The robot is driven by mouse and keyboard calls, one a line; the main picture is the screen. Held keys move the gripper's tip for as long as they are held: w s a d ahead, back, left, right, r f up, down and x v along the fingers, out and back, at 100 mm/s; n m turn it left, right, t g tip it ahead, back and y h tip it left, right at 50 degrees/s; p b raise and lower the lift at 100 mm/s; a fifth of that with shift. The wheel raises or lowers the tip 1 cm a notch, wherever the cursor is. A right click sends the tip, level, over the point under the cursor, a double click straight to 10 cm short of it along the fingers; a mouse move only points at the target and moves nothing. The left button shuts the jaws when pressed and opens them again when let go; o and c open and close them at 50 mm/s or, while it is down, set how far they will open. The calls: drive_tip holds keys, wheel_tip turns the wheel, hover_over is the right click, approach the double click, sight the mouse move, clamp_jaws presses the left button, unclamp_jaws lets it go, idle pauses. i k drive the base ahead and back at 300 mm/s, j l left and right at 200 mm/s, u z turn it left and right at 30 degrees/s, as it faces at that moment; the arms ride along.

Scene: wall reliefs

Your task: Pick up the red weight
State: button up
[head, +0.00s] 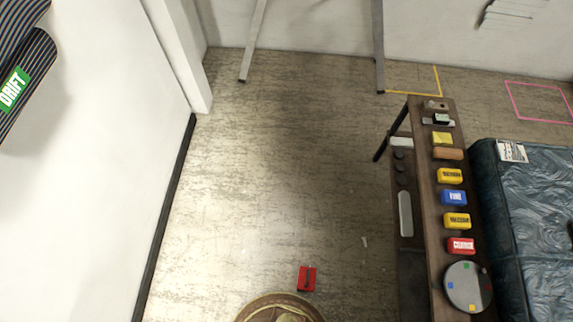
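A small red block-like object (307,279) with a dark strip across its top sits on the floor near the bottom middle of the head view. It looks like the red weight. A second red block (461,246) with white lettering lies on the narrow dark shelf at the right, below a yellow block. My gripper is not in view, so its state and its distance from the red object do not show.
A round brown thing (280,309), cut off by the bottom edge, lies just below the red floor object. The shelf (428,225) holds several coloured blocks and a grey disc (467,287). A dark blue padded piece (530,220) stands right. The middle floor is clear.

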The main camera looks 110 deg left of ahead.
sight(307, 279)
drive_tip(key=k+l+u, duration=0.1)
drive_tip(key=u, duration=0.4)
drive_tip(key=k+u, duration=0.15)
drive_tip(key=u, duration=0.3)
drive_tip(key=k+u, duration=0.15)
drive_tip(key=u, duration=0.35)
drive_tip(key=k+u, duration=0.15)
drive_tip(key=u, duration=0.35)
drive_tip(key=k+j, duration=0.5)
